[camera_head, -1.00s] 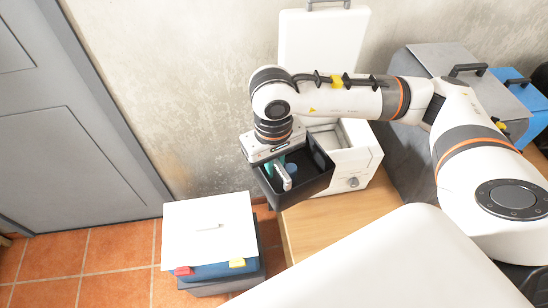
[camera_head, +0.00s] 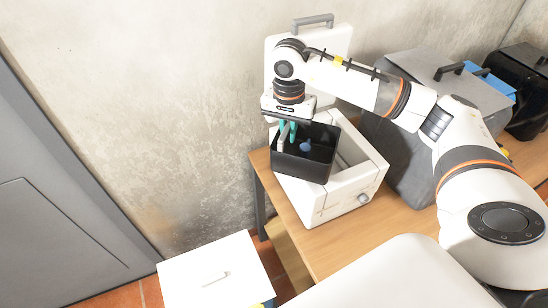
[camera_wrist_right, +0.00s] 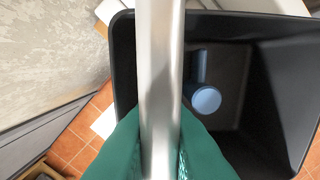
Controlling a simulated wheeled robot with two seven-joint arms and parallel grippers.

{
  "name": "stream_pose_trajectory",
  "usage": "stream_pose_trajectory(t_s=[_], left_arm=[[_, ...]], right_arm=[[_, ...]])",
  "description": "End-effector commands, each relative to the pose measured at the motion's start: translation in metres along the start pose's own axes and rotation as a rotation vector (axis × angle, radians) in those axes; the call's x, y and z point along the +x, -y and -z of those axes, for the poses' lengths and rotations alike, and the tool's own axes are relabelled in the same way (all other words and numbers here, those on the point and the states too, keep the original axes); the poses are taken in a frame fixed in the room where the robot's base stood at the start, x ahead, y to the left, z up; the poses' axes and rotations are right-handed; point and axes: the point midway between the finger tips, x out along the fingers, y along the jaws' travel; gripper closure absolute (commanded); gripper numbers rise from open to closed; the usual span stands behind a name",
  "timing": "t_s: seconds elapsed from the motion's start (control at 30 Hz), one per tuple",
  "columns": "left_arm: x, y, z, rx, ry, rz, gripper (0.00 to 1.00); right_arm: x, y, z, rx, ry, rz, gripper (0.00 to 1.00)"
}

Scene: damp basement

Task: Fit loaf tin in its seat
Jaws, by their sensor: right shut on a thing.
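The loaf tin (camera_head: 306,168) is a deep black open box. A blue round piece shows inside it. My right gripper (camera_head: 287,136) comes from above and is shut at the tin's left side. In the right wrist view its teal fingertips (camera_wrist_right: 160,150) close on a pale metal bar, with the black tin (camera_wrist_right: 122,60) to the right behind it. The white box with a square opening (camera_head: 372,173) looks like the seat. The tin overlaps the box's left part in the picture, slightly turned; I cannot tell whether they touch. My left gripper is not in view.
The white box stands on a wooden table (camera_head: 282,208), with its raised lid (camera_head: 335,42) behind. A grey case (camera_head: 400,150) stands close to its right. A white-topped bin (camera_head: 215,268) is on the tiled floor at the lower left.

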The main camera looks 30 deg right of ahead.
Motion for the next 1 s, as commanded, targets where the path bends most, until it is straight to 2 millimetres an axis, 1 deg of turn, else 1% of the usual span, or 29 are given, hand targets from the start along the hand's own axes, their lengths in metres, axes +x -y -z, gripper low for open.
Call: stream_pose_trajectory(t_s=[0.03,0.1,0.2,0.3,0.4,0.5,0.6,1.0], left_arm=[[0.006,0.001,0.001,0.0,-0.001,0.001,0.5],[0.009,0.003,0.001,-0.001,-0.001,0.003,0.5],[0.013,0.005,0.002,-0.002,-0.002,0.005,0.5],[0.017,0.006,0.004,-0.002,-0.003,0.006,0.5],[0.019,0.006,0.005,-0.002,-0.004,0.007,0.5],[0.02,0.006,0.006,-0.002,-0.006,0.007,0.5],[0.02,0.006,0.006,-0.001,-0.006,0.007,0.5],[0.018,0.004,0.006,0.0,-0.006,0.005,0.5]], right_arm=[[0.003,0.005,-0.02,0.104,-0.002,0.002,1.0],[0.004,0.012,-0.045,0.246,-0.007,0.002,1.0],[0.005,0.024,-0.075,0.429,-0.017,0.003,1.0],[0.005,0.036,-0.098,0.577,-0.026,0.004,1.0],[0.006,0.046,-0.114,0.684,-0.035,0.005,1.0],[0.006,0.052,-0.124,0.752,-0.041,0.006,1.0],[0.005,0.055,-0.129,0.785,-0.044,0.006,1.0],[0.004,0.056,-0.129,0.788,-0.045,0.007,1.0]])
